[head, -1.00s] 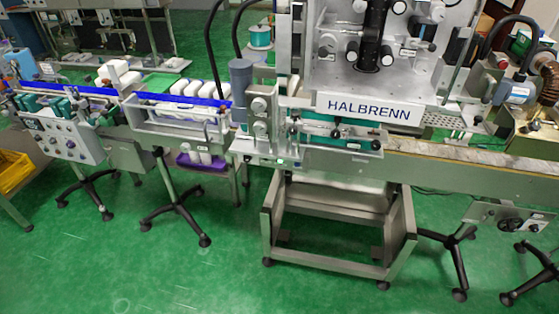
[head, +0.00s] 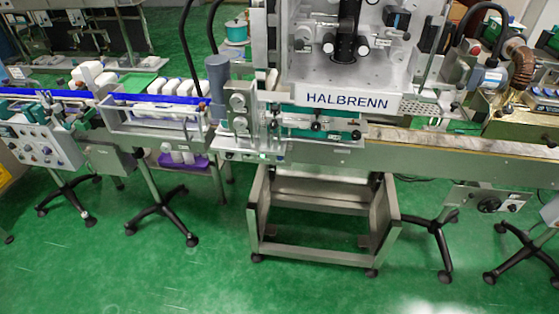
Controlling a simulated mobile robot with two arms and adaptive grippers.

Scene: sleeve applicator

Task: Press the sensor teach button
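The sleeve applicator labelled HALBRENN (head: 346,101) stands at centre right on a grey metal frame (head: 318,258). Below its label are teal guide rails (head: 345,136) with dark knobs. To their left is a block of rollers and brackets (head: 239,112) beside a grey cylinder (head: 216,88). A small light spot (head: 262,156) shows on the conveyor's front edge below that block. I cannot make out which part is the sensor or its teach button at this size. Neither of my grippers is in view.
A conveyor with a blue rail (head: 155,98) and white bottles (head: 172,88) runs left. A control panel (head: 40,149) with knobs hangs at far left. Wheeled stand legs (head: 160,212) spread over the floor. The green floor (head: 140,280) in front is clear.

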